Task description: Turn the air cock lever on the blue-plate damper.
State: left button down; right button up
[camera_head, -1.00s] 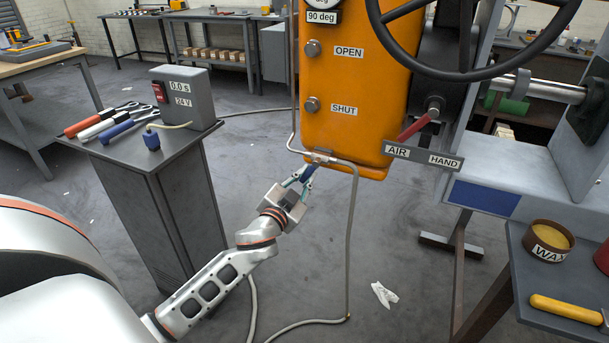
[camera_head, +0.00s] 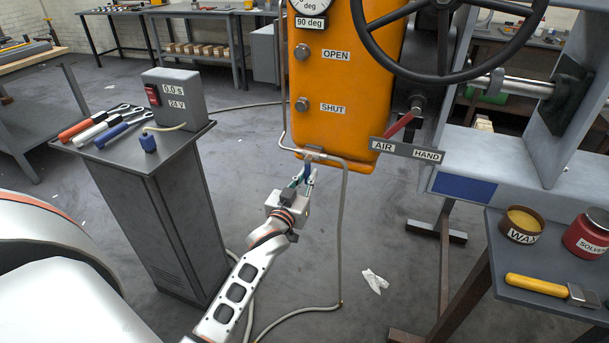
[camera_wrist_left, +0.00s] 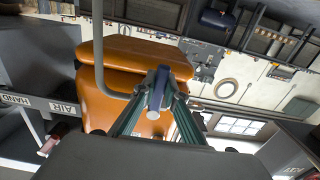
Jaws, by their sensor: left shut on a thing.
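The blue-plate damper has an orange actuator housing (camera_head: 345,90) with a blue plate (camera_head: 464,186) on the grey frame at its lower right. The air cock is on the grey air pipe under the housing, with a small blue lever (camera_head: 308,171) hanging down. My left gripper (camera_head: 306,178) reaches up from below and is shut on the blue lever. In the left wrist view the lever (camera_wrist_left: 158,88) sits between the fingertips (camera_wrist_left: 157,100), which hide part of it. My right gripper is not in view.
A red lever (camera_head: 402,125) stands by the AIR/HAND plate (camera_head: 405,150). The grey pipe (camera_head: 342,230) runs down to the floor on the arm's right. A pedestal (camera_head: 165,200) with tools and a timer box stands left. A bench (camera_head: 520,265) with tins and a scraper is right.

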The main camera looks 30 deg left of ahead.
pick_arm(q)
jog(key=c, duration=2)
grip_release()
jog(key=shift+d, duration=0.1)
jog(key=shift+c, duration=0.2)
jog(key=v, duration=1.2)
